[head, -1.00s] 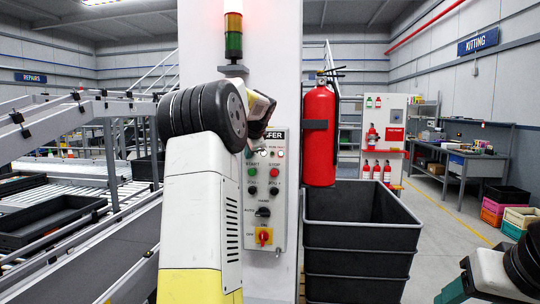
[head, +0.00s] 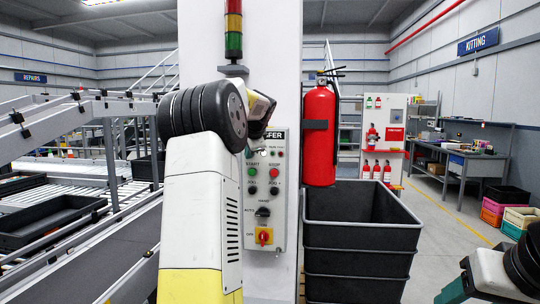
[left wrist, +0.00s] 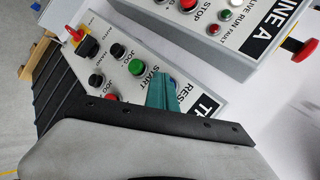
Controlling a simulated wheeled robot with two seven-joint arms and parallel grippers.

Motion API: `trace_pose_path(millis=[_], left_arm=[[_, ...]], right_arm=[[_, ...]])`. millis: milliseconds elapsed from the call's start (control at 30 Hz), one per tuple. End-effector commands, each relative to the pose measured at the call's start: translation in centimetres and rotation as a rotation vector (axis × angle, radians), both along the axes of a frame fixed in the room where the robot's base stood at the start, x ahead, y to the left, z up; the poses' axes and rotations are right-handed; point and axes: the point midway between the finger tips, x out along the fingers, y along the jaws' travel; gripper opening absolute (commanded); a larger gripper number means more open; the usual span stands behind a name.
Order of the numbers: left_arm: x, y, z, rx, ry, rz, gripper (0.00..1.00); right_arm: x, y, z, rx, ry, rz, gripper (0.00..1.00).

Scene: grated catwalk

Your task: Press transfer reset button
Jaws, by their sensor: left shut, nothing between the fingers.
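The grey transfer panel (head: 250,222) is mounted on the white column, partly covered by my left arm. In the left wrist view the same panel (left wrist: 140,45) shows a green start button (left wrist: 136,67), black jog buttons and the start of a reset label. My left gripper (left wrist: 165,92) has its teal fingers shut and empty, overlapping the panel beside the start button, by that label. The reset button itself is hidden or not clear, and I cannot tell whether the fingertips touch it.
A stack light (head: 233,42) stands above the panel. A red fire extinguisher (head: 319,135) hangs right of it, over stacked black crates (head: 360,238). A second panel (left wrist: 235,35) marked LINE A is close by. A conveyor (head: 95,225) runs at the left.

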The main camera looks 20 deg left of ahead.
Motion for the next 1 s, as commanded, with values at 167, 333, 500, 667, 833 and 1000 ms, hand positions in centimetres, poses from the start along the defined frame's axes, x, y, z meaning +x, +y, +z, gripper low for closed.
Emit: trace_pose_path(millis=[167, 333, 500, 667, 833, 1000], left_arm=[[-1.1, -0.3, 0.1, 0.001, -0.003, -0.001, 0.0], [-1.7, -0.4, 0.0, 0.001, 0.0, -0.001, 0.0], [-1.7, -0.4, 0.0, 0.001, -0.001, 0.0, 0.0], [-1.8, -0.4, 0.0, 0.001, -0.001, 0.0, 0.0], [-3.0, -0.7, 0.1, 0.001, 0.0, 0.0, 0.0], [-4.7, -1.1, 0.1, 0.001, -0.001, -0.001, 0.0]], right_arm=[[0.0, 0.0, 0.0, 0.0, 0.0, 0.0, 0.58], [0.0, 0.0, 0.0, 0.0, 0.0, 0.0, 0.58], [0.0, 0.0, 0.0, 0.0, 0.0, 0.0, 0.58], [0.0, 0.0, 0.0, 0.0, 0.0, 0.0, 0.58], [0.0, 0.0, 0.0, 0.0, 0.0, 0.0, 0.58], [0.0, 0.0, 0.0, 0.0, 0.0, 0.0, 0.58]])
